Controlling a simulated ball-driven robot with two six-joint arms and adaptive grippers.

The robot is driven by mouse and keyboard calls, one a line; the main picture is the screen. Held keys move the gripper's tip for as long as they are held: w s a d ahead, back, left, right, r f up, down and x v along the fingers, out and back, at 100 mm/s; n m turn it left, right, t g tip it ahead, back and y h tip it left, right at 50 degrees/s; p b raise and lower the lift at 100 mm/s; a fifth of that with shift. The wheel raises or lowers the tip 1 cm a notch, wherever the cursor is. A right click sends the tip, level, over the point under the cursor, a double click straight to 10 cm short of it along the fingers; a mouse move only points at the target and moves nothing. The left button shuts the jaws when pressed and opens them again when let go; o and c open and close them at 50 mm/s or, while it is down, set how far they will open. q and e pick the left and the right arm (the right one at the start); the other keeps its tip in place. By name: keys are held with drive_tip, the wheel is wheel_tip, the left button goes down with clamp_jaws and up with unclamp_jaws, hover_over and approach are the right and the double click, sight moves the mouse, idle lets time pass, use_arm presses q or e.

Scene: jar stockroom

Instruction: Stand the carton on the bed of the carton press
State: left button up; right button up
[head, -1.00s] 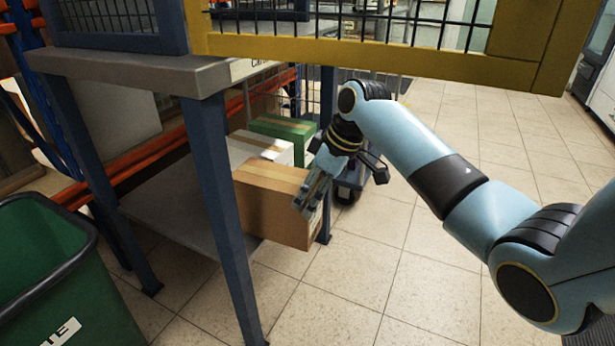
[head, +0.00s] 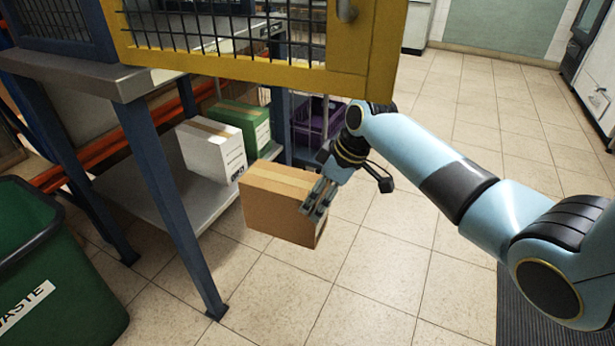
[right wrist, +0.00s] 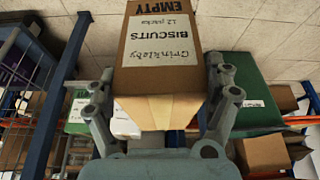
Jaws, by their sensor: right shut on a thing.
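The brown carton (head: 280,205) is in the middle of the head view, in front of the low shelf and clear of it. My right gripper (head: 318,197) is shut on its right end and holds it above the floor. In the right wrist view the carton (right wrist: 158,55) sits between the two fingers and reads "BISCUITS" and "EMPTY". The far finger is partly hidden in the head view. What looks like the press has a grey top (head: 120,80) on blue legs and a yellow-framed mesh guard (head: 370,50). Its bed is not clearly seen. My left gripper is not in view.
A white box (head: 212,150) and a green box (head: 243,122) stand on the low grey shelf (head: 180,205). A purple crate (head: 312,118) is behind. A green waste bin (head: 60,270) stands at left. The tiled floor at right is open.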

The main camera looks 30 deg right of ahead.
drive_tip(key=shift+s+d, duration=0.1)
drive_tip(key=shift+s, duration=0.1)
drive_tip(key=shift+r+p, duration=0.35)
drive_tip(key=shift+r, duration=0.05)
drive_tip(key=r+p, duration=0.1)
drive_tip(key=r, duration=0.1)
drive_tip(key=w+r+p, duration=0.1)
drive_tip(key=r+p, duration=0.1)
drive_tip(key=r, duration=0.1)
drive_tip(key=r+p, duration=0.2)
drive_tip(key=shift+w+r, duration=0.2)
drive_tip(key=shift+r, duration=0.2)
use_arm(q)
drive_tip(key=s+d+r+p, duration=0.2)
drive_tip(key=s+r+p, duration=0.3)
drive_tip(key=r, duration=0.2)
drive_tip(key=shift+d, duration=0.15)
use_arm(e)
wheel_tip(320, 180, up, 6)
drive_tip(key=shift+w+r+t, duration=0.25)
drive_tip(key=shift+w+t, duration=0.1)
drive_tip(key=shift+t, duration=0.05)
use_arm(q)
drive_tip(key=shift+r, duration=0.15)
